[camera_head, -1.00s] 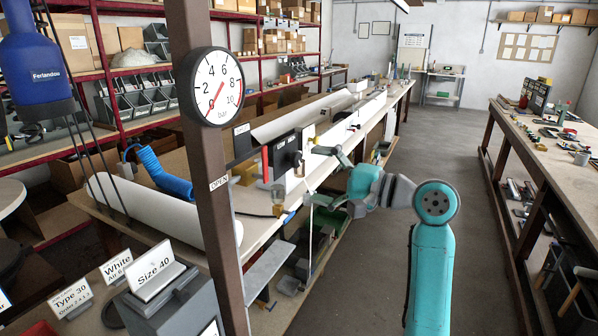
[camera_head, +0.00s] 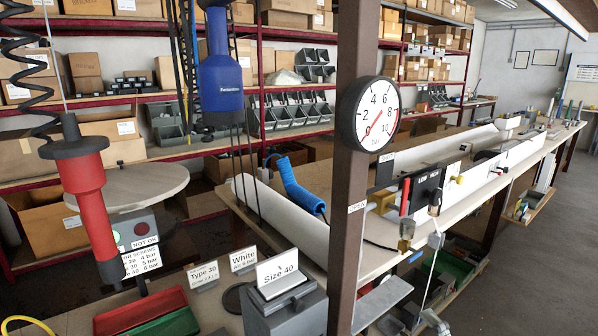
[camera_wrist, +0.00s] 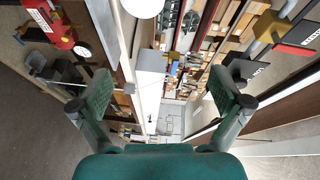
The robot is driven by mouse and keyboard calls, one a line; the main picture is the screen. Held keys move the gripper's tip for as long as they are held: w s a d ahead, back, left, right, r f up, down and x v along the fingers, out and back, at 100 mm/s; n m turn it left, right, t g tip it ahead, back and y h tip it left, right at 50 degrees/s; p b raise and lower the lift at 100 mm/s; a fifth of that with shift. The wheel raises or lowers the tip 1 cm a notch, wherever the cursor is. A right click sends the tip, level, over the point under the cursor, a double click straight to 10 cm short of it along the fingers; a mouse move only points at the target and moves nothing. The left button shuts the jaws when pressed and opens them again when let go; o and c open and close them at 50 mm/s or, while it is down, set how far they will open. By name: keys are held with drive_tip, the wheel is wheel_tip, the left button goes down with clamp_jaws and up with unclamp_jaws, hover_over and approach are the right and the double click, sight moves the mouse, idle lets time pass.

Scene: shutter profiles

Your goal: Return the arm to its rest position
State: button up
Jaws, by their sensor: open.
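My gripper (camera_wrist: 160,98) shows in the wrist view, with its two green finger pads wide apart. Nothing is held between them. Past the fingers, the wrist view looks along the workshop, with benches and shelves on both sides. In the head view the teal arm is out of sight, except perhaps for a small piece at the bottom edge right of centre, so the arm's overall pose cannot be told from there.
A brown post with a round pressure gauge (camera_head: 376,115) stands in front of the long workbench (camera_head: 470,195). A blue tool (camera_head: 220,75) and a red tool (camera_head: 85,180) hang at the left. Sign cards (camera_head: 277,270) stand in front. Floor (camera_head: 530,270) is clear at the right.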

drive_tip(key=s+a+f+n+g+h, duration=0.1)
drive_tip(key=s+a+f+n+h, duration=0.1)
drive_tip(key=s+f, duration=0.75)
drive_tip(key=s+a+f+n+h, duration=0.25)
drive_tip(key=s+f, duration=0.45)
drive_tip(key=s, duration=0.5)
drive_tip(key=s+a+r+n, duration=0.1)
drive_tip(key=s+n, duration=0.3)
drive_tip(key=s, duration=0.6)
drive_tip(key=s+a+r+n, duration=0.1)
drive_tip(key=s+r+n, duration=0.2)
drive_tip(key=s, duration=0.8)
drive_tip(key=shift+s+a+r+n+g, duration=0.15)
drive_tip(key=shift+s+a+n+g, duration=0.2)
drive_tip(key=shift+n, duration=0.7)
